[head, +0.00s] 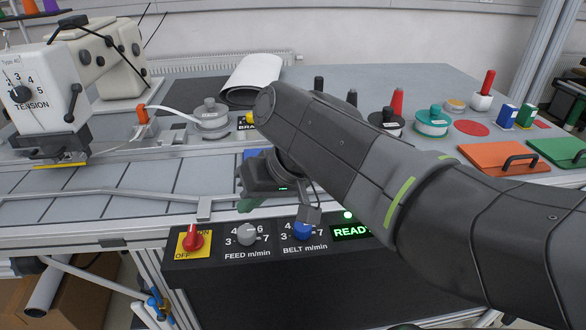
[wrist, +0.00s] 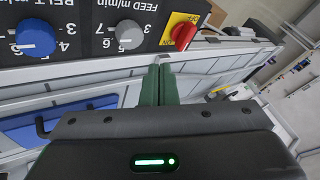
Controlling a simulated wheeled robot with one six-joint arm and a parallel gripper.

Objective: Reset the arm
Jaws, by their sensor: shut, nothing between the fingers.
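My arm reaches in from the right edge of the head view, its dark grey links crossing over the bench and the control panel. My gripper (head: 242,203) hangs at the arm's end near the front edge of the bench, above the panel. Part of it is hidden behind my arm link. In the wrist view the two green fingers of my gripper (wrist: 158,70) are together, with nothing between them. Their tips point toward the panel's edge, close to the feed knob (wrist: 129,34).
The control panel (head: 215,262) has a red switch (head: 193,240), a grey feed knob (head: 247,235) and a blue belt knob (head: 303,230). A tension machine (head: 38,90) stands at left. Spools, an orange lid (head: 503,158) and a green lid (head: 560,151) sit at right.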

